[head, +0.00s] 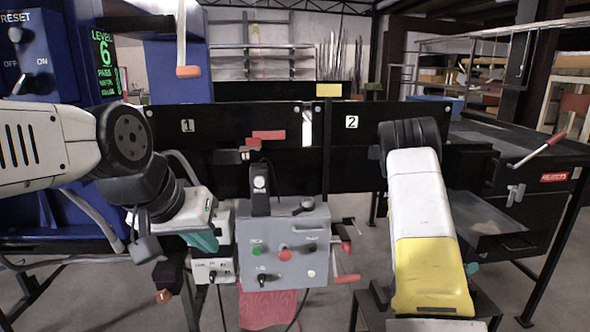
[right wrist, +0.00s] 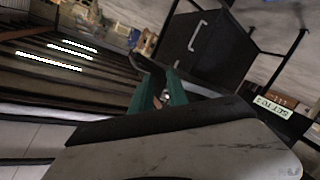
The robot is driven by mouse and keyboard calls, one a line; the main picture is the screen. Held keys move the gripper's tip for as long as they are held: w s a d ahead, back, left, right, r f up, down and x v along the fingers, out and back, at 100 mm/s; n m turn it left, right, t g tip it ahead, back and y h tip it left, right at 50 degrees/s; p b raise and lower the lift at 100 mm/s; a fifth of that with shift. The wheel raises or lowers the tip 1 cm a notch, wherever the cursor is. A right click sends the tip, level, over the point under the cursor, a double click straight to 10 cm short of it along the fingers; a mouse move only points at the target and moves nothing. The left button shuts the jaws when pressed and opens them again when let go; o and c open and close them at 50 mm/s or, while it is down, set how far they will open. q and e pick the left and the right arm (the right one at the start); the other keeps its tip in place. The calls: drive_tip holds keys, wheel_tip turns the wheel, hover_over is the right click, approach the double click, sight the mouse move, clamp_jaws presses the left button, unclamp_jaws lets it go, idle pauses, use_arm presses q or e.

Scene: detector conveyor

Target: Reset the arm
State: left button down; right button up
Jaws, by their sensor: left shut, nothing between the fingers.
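My left arm comes in from the left in the head view, bent down at the wrist. Its gripper (head: 205,241) has teal fingers, is shut and empty, and hangs just left of the grey control box (head: 305,235). I cannot tell whether it touches the smaller white box below it.
A blue cabinet (head: 60,60) with a RESET switch panel and a green level display stands at the left. Black panels (head: 225,125) marked 1 and 2 run across the middle. A dark rejects bin (head: 520,190) and a tray stand at the right. Red levers stick out beside the control box.

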drive_tip(key=w+a+r+m+t+y, duration=0.1)
drive_tip(key=w+a+r+y, duration=0.25)
drive_tip(key=a, duration=0.25)
drive_tip(key=w+a+r+t+y, duration=0.1)
drive_tip(key=w+a+r+y, duration=0.25)
drive_tip(key=a, duration=0.25)
drive_tip(key=s+a+r+n+y, duration=0.2)
drive_tip(key=a+r+y, duration=0.5)
drive_tip(key=a, duration=0.5)
drive_tip(key=s+a+r+n+y, duration=0.2)
drive_tip(key=s+a+r, duration=0.6)
drive_tip(key=s, duration=0.1)
drive_tip(key=s+a+r+n+g, duration=0.1)
drive_tip(key=s, duration=0.6)
drive_tip(key=s+a+r+n+g, duration=0.1)
drive_tip(key=s+a+r, duration=0.1)
drive_tip(key=s, duration=0.6)
drive_tip(key=shift+s+n+g+y, duration=0.2)
drive_tip(key=shift+n+g+y, duration=0.1)
drive_tip(key=shift+n+g, duration=0.1)
drive_tip(key=shift+d, duration=0.15)
